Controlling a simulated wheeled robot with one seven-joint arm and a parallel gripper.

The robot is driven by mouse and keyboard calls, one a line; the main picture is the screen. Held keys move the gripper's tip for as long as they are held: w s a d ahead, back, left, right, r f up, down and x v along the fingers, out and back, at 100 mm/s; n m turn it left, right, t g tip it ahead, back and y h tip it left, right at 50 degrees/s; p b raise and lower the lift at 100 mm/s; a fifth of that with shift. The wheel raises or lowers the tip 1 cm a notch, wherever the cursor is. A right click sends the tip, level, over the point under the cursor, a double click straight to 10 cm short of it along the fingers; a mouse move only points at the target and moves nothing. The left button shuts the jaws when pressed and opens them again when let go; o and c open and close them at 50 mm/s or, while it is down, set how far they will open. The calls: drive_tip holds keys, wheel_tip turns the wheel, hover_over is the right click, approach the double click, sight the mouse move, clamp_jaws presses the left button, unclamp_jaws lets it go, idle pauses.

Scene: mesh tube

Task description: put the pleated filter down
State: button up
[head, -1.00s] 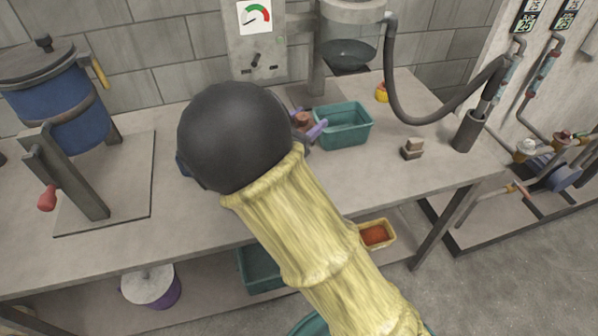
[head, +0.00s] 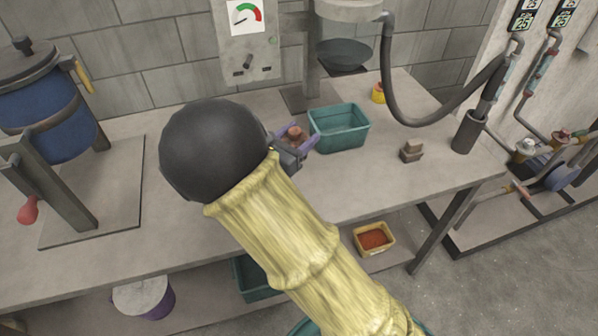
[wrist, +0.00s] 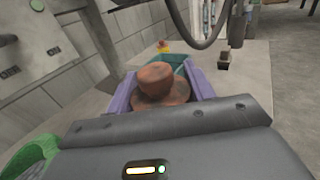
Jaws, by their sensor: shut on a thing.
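My gripper (head: 297,139), with purple fingers, is shut on a rusty brown round piece with a raised knob (head: 294,133). I take this piece for the pleated filter, though no pleats can be made out. In the wrist view the filter (wrist: 157,85) sits between the two purple fingers (wrist: 160,92), knob towards the camera. In the head view it is over the bench, just left of the teal bin (head: 340,128). My arm hides part of the gripper, and whether the filter touches the bench cannot be told.
A grey hose (head: 392,90) hangs behind. A blue pot (head: 48,110) stands at left. The bench front between bin and edge is clear.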

wheel_tip(320, 180, down, 8)
drive_tip(key=shift+r+b, duration=0.2)
drive_tip(key=shift+b, duration=0.1)
drive_tip(key=shift+f, duration=1.95)
drive_tip(key=shift+f+b, duration=0.2)
drive_tip(key=shift+b, duration=0.1)
drive_tip(key=o, duration=1)
drive_tip(key=shift+o, duration=0.2)
